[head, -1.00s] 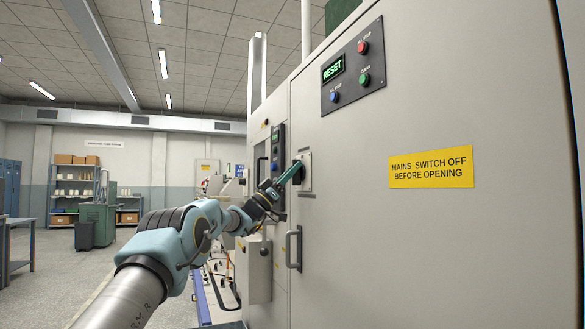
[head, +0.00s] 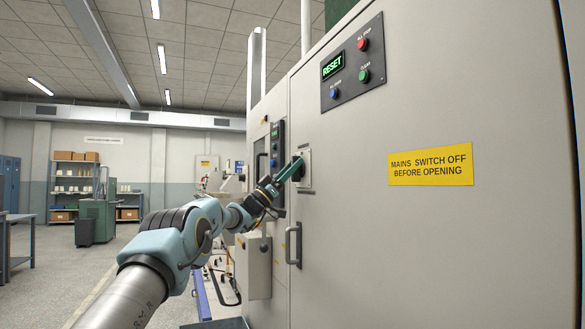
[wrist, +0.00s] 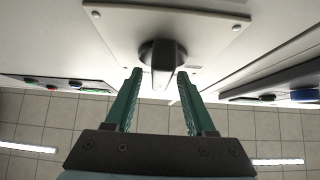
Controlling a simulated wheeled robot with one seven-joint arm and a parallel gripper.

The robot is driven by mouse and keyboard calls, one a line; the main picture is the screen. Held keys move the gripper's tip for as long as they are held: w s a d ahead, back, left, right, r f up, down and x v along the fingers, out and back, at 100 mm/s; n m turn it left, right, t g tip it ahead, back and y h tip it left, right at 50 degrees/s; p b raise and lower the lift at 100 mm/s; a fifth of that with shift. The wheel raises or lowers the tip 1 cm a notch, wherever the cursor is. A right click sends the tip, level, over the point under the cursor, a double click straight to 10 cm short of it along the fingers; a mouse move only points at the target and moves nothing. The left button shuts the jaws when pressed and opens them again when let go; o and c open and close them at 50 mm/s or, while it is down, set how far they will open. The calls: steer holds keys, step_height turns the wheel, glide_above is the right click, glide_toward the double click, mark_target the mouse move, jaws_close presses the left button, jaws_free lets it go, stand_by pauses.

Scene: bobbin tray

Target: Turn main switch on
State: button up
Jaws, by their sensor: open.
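The main switch is a dark rotary handle (wrist: 165,62) on a light square plate (wrist: 205,22), seen close up in the wrist view. In the head view the plate (head: 306,181) is on the grey cabinet front, and the handle is largely hidden by my gripper. My gripper (wrist: 159,76) is open, with its two green fingers pointing at the plate. The handle's bar lies between the fingertips, with a visible gap on each side. In the head view my gripper (head: 298,165) is right at the switch.
A panel (head: 352,65) with a RESET display and buttons is higher on the cabinet. A yellow warning label (head: 430,165) is at right. A door handle (head: 293,246) sticks out below the switch. A narrow dark control panel (head: 278,150) is left of it.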

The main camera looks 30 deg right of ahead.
steer(key=b+v, duration=0.3)
steer(key=v, duration=0.8)
steer(key=shift+r, duration=0.1)
